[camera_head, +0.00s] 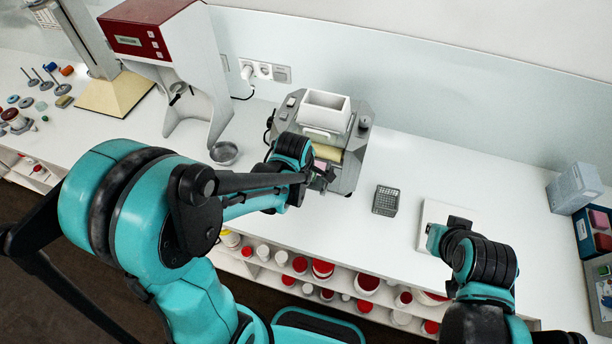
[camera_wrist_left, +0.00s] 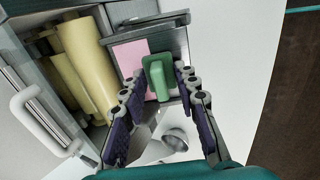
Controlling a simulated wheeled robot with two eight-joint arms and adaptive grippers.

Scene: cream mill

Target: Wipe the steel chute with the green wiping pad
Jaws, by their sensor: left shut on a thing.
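The mill (camera_head: 350,163) stands on the bench at the centre, with cream rollers (camera_wrist_left: 83,55) in its front. The steel chute (camera_wrist_left: 175,40) is beside the rollers in the left wrist view, with a pink patch (camera_wrist_left: 130,54) on it. My left gripper (camera_wrist_left: 160,86) is shut on the green wiping pad (camera_wrist_left: 157,72), which is at the chute next to the pink patch. I cannot tell whether the pad touches the surface. In the head view the left gripper (camera_head: 322,178) is at the mill's front and hides most of the pad. My right gripper (camera_head: 445,230) is over a white board (camera_head: 431,212); its fingers are unclear.
A grey basket (camera_head: 386,200) stands right of the mill. A red and white machine (camera_head: 185,50) with a metal bowl (camera_head: 224,152) is to the left. Boxes (camera_head: 575,187) are at the far right. Jars fill the shelf below the bench's front edge.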

